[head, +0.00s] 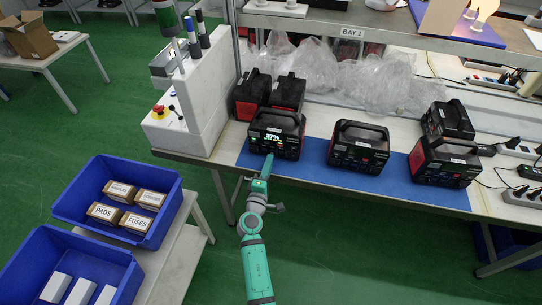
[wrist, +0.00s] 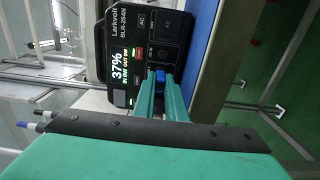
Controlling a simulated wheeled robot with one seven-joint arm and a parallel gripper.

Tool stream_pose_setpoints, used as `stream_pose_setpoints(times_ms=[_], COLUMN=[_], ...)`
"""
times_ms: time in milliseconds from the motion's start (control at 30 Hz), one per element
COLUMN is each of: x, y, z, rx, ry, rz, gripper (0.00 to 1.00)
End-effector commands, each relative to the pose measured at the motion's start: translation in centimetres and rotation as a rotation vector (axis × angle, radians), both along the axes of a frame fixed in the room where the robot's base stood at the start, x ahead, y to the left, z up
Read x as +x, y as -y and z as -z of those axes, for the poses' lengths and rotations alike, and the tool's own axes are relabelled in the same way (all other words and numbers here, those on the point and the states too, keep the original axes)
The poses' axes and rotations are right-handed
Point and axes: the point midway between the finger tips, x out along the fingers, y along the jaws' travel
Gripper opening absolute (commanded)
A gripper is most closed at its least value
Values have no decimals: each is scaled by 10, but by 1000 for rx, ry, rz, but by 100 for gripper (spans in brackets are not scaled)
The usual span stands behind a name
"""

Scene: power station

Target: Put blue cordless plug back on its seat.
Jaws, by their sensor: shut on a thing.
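The blue cordless plug (wrist: 160,76) shows as a small blue piece between the teal fingertips in the wrist view. My gripper (wrist: 161,92) is shut on it, right in front of the lower part of a black power station (wrist: 130,62) whose screen reads 37%. In the head view my gripper (head: 266,168) reaches up to the front of this power station (head: 276,136), at the left end of the blue mat (head: 316,178). The plug is hidden there. I cannot tell whether the plug touches the front panel. The seat behind it is hidden.
Other power stations stand on the bench to the right (head: 358,148) and behind (head: 288,92). A white control box with a red button (head: 158,110) stands left of the bench. Blue bins (head: 170,222) sit at lower left. Clear plastic bags (head: 330,75) lie behind.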

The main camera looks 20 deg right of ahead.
Motion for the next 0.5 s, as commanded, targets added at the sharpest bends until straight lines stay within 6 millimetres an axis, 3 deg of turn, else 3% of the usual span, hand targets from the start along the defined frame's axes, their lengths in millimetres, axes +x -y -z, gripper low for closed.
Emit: stream_pose_setpoints(times_ms=[500], x=[-15], y=[-11], z=[0], rx=[-1], ry=[1], rz=[-2], gripper=[0])
